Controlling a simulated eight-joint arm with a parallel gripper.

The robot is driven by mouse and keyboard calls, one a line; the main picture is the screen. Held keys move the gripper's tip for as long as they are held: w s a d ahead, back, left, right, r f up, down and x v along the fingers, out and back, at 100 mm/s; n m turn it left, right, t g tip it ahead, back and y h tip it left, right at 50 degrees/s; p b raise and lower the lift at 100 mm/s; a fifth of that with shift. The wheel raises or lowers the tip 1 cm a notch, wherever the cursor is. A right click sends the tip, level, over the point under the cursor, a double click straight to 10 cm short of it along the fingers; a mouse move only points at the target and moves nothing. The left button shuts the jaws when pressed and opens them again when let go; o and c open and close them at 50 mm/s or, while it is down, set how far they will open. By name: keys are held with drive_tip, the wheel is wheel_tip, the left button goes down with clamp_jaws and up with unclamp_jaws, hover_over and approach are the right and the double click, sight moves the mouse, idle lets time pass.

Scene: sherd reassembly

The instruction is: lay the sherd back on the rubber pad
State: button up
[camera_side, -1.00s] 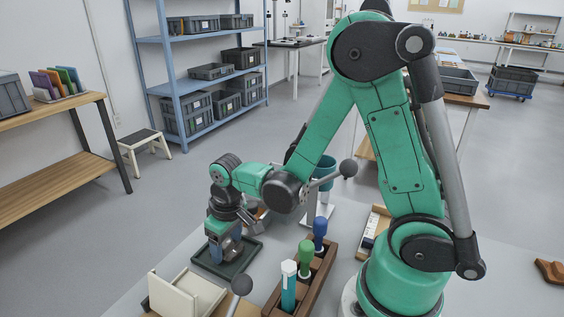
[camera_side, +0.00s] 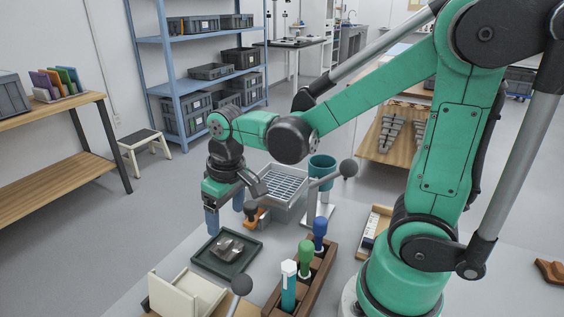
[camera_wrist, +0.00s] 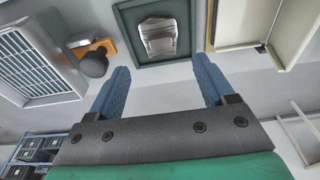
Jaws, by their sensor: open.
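The sherd (camera_side: 231,248) is a grey, ridged piece lying on the dark green rubber pad (camera_side: 203,258), which has a raised rim. In the wrist view the sherd (camera_wrist: 159,38) lies within the rim of the pad (camera_wrist: 126,40), near its middle. My gripper (camera_side: 225,220) is above the pad, with its two blue fingers apart and nothing between them. In the wrist view the open fingers of my gripper (camera_wrist: 160,70) point toward the pad, clear of the sherd.
A grey basket with a grille (camera_side: 284,188) and a teal cup (camera_side: 322,168) stand behind the pad. A wooden rack (camera_side: 318,268) with several coloured-handled tools is at its right. A cream stand (camera_side: 178,297) is in front. An orange object (camera_side: 256,217) sits near the fingers.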

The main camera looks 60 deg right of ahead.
drive_tip(key=s+r+t, duration=0.1)
drive_tip(key=t, duration=0.1)
drive_tip(key=r+t, duration=0.1)
drive_tip(key=r, duration=0.1)
drive_tip(key=s+r+t, duration=0.1)
drive_tip(key=r+t, duration=0.1)
drive_tip(key=shift+s+a+t, duration=0.15)
drive_tip(key=shift+s+t, duration=0.15)
drive_tip(key=shift+s, duration=0.05)
idle(1.3)
